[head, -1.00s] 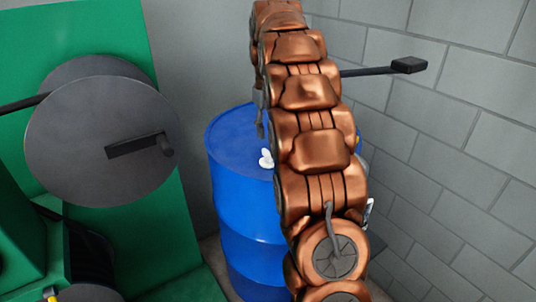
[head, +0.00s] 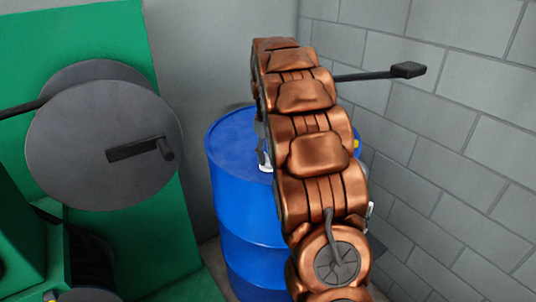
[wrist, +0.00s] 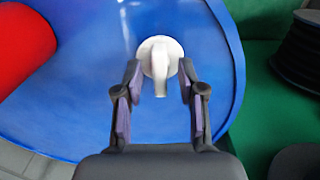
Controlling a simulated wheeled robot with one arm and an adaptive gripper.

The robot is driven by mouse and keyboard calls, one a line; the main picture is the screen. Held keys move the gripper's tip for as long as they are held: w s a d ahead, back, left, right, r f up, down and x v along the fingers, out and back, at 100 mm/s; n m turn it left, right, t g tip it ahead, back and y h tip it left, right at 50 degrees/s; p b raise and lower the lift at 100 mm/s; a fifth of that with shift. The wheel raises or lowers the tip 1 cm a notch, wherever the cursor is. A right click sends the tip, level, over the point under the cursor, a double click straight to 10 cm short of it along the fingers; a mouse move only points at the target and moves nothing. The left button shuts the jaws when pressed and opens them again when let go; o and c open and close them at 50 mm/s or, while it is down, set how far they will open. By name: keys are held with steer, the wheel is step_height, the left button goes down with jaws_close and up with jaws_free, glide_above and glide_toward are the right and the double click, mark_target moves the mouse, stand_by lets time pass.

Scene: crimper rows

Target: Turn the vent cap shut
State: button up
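The white vent cap (wrist: 161,48) sits on top of the blue drum (wrist: 85,95), with a raised ridge across it pointing toward my gripper. My gripper (wrist: 160,72) is open, with one fingertip on each side of the ridge. A gap shows on both sides, and I cannot tell whether the fingers touch the cap's rim. In the head view the drum (head: 231,140) stands behind my arm. My gripper (head: 260,140) shows there only in part, just above the cap (head: 264,164), which is mostly hidden.
A green machine (head: 175,220) with grey discs (head: 85,145) stands left of the drum. A grey block wall (head: 450,130) is close on the right. A red object (wrist: 25,45) lies on or over the drum's left side in the wrist view. A black lever (head: 405,70) sticks out behind my arm.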

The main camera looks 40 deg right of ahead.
jaws_close()
stand_by(0.3)
steer(key=shift+m, duration=0.4)
steer(key=m, duration=0.8)
steer(key=shift+m+p, duration=0.3)
steer(key=shift+p, duration=0.05)
steer(key=m, duration=0.8)
steer(key=shift+m, duration=0.4)
